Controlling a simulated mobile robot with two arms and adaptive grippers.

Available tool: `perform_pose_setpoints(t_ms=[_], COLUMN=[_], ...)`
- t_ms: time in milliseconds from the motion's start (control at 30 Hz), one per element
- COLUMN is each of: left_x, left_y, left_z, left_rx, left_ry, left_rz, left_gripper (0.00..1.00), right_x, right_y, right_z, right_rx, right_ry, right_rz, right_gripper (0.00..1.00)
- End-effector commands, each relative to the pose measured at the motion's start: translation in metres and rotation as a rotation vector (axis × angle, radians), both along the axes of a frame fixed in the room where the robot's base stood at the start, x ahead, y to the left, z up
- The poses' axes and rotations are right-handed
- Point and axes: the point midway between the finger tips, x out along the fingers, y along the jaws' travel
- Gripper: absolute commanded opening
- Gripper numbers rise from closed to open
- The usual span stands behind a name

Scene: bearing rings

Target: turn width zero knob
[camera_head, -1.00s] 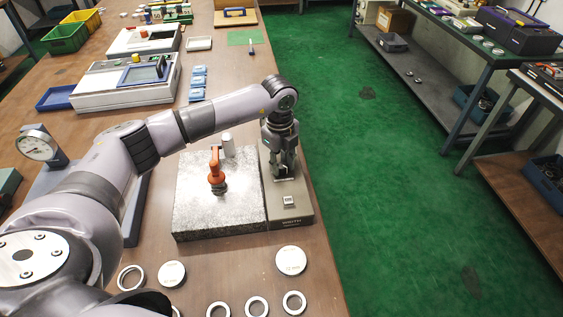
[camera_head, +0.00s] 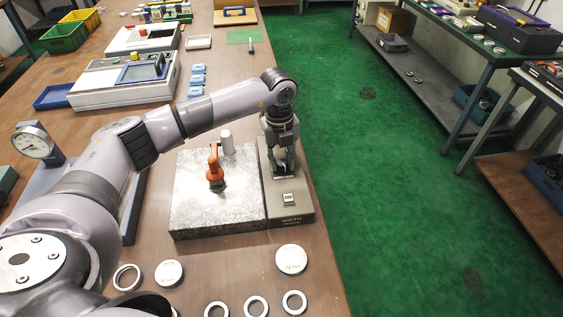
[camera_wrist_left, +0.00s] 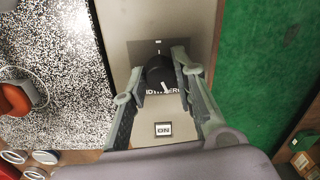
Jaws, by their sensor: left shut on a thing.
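The width zero knob (camera_wrist_left: 160,74) is a round black knob with a white pointer line, on a grey panel in the left wrist view. The line points down and slightly right. Lettering ending in "ZERO" shows partly below it. My left gripper (camera_wrist_left: 160,84) is shut on the knob, one finger on each side. In the head view my left gripper (camera_head: 279,168) points down onto the grey width box (camera_head: 289,206), and hides the knob. A small switch (camera_wrist_left: 163,129) marked "ON" sits on the panel below the knob. My right gripper is not in view.
A speckled granite plate (camera_head: 205,222) with an orange-handled tool (camera_head: 214,168) and a grey cylinder (camera_head: 227,142) adjoins the box on the left. Several rings and discs lie in front, including a disc (camera_head: 291,259). Green floor is open to the right.

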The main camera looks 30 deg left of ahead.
Motion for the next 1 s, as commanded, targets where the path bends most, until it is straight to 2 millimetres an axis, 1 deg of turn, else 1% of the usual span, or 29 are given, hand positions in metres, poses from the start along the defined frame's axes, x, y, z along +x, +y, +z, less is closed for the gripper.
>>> perform_pose_setpoints(t_ms=[33, 100, 500, 700, 1000], left_x=[0.001, 0.001, 0.002, 0.002, 0.002], left_y=[0.0, 0.0, 0.0, 0.0, 0.0], left_z=[-0.001, -0.001, 0.0, 0.0, 0.001], left_rx=[-0.001, -0.001, 0.0, 0.0, 0.0], left_ry=[-0.003, -0.004, -0.004, -0.003, -0.003], left_rz=[-0.043, -0.109, -0.445, -0.555, -0.631], left_gripper=[0.0, 0.0, 0.0, 0.0, 0.0], right_x=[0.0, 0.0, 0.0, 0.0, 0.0], right_y=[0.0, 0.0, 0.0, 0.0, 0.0], right_z=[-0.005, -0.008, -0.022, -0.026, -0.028], right_rx=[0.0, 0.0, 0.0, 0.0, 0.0], right_ry=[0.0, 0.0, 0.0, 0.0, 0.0], right_rz=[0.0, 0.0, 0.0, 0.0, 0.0], right_gripper=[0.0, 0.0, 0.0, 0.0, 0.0])
